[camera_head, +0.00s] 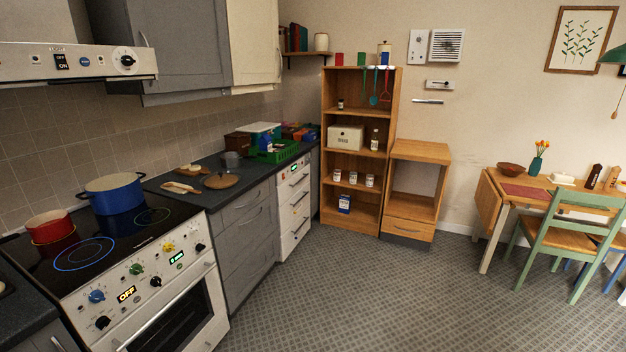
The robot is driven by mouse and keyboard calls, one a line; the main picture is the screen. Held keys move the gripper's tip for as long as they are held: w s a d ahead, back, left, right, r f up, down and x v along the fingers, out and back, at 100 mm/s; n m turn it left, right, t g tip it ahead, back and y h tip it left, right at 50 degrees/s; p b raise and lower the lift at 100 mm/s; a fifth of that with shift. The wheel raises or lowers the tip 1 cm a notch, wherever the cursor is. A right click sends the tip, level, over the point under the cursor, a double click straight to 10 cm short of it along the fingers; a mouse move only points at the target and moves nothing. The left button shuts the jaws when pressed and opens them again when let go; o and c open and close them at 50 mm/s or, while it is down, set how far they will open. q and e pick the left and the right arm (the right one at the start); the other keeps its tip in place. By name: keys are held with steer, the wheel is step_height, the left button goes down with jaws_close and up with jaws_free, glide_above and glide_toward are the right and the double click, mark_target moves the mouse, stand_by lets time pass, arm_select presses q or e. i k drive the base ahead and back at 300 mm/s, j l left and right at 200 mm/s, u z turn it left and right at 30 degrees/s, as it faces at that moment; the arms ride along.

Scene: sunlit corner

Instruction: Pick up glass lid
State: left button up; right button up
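I cannot make out a clearly glass lid in the head view. A round, flat brownish disc (221,181) lies on the dark worktop to the right of the stove; it is too small to tell if it is a lid or a board. A large blue pot (116,197) and a smaller red pot (50,229) stand on the black hob. Neither of my grippers is in view.
Small boards with food (180,188), a grey pot (231,159) and a green crate (277,152) are on the worktop (207,199). A range hood (75,62) overhangs the stove. A wooden shelf (351,213) stands beyond. The patterned floor (340,300) is clear in the middle.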

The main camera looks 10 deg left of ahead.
mark_target(220, 179)
steer(key=i+u, duration=0.1)
steer(key=i, duration=0.7)
steer(key=i+l+u, duration=0.1)
steer(key=i+u, duration=0.25)
steer(key=i+l+u, duration=0.55)
steer(key=u, duration=0.25)
steer(key=i+l+u, duration=0.55)
steer(key=u, duration=0.3)
steer(key=i+l+u, duration=0.1)
steer(key=l+u, duration=0.8)
steer(key=l, duration=0.25)
steer(key=l+u, duration=0.5)
steer(key=l, duration=0.25)
steer(key=k, duration=0.05)
